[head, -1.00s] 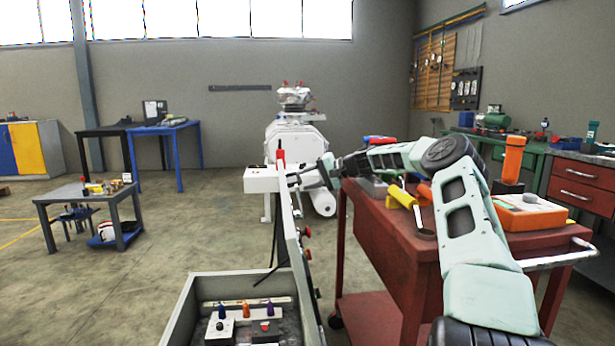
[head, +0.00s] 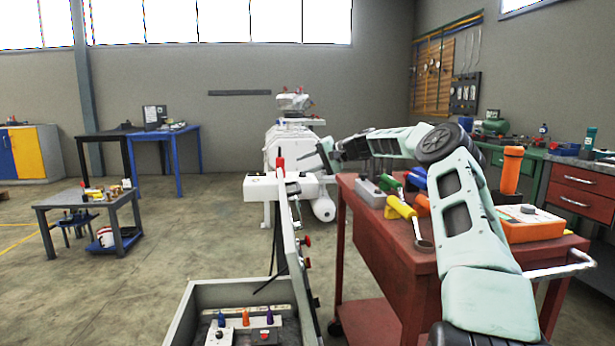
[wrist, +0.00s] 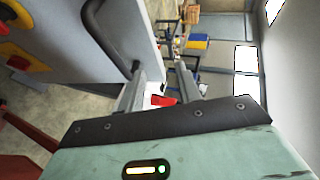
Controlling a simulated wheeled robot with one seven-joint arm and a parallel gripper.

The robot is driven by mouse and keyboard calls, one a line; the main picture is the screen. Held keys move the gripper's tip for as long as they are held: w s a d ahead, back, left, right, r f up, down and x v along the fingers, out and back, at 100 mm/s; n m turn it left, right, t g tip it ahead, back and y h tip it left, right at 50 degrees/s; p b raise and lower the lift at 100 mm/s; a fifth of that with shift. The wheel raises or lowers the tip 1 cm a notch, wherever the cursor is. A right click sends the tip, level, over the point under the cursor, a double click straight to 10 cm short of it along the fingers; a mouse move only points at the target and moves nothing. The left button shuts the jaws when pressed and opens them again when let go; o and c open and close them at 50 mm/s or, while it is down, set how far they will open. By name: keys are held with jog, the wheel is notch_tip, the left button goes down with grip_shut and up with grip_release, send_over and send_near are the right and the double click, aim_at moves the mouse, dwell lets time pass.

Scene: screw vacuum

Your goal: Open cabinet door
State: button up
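The cabinet (head: 195,308) is at the bottom of the head view, with its interior showing. A thin grey panel (head: 297,258), which looks like its door, stands nearly edge-on at the cabinet's right side, swung out from the opening. Red knobs project from its right face. In the wrist view, the door face (wrist: 65,45) carries a black handle (wrist: 108,35) at upper left. My gripper (head: 326,155) is above and right of the panel's far end. Its fingers, also in the wrist view (wrist: 158,90), are apart and empty. The handle lies outside them.
A white box (head: 262,187) with a red top stands by the panel's far end. A red cart (head: 385,245) with tools is close on the right, under my arm. A white vacuum machine (head: 290,150) is behind.

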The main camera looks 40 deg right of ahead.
jog(key=shift+r, duration=0.95)
